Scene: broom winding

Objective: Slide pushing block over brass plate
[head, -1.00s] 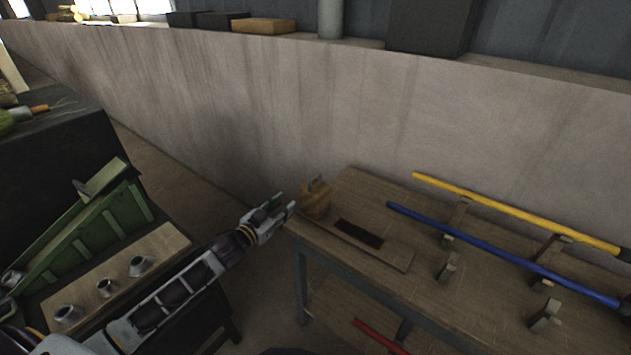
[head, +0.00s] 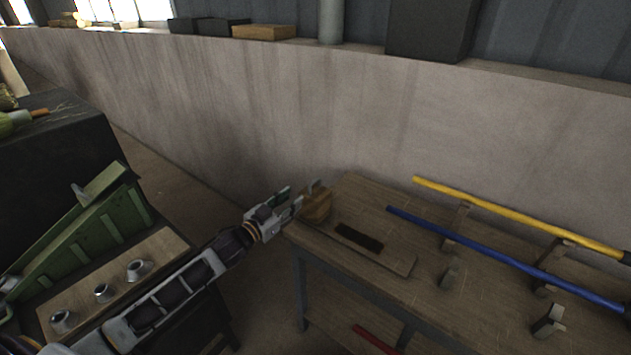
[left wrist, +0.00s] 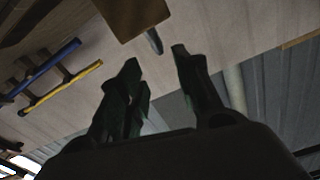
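The pushing block (head: 316,208) is a light wooden block with a grey metal handle on top. It stands at the left end of a wooden board on the workbench. A dark brown rectangle (head: 359,237), perhaps the brass plate, lies flat on the board to the right of the block. My left gripper (head: 294,196) is just left of the block, near handle height. In the left wrist view its fingers (left wrist: 157,60) are apart with nothing between them. The block (left wrist: 132,14) and handle (left wrist: 154,40) show just beyond the fingertips there. My right gripper is not in view.
A blue pole (head: 500,255) and a yellow pole (head: 515,213) rest on wooden supports on the bench's right. A concrete wall (head: 230,110) runs behind. At left are a green metal chute (head: 95,235) and a board with metal cones (head: 102,292).

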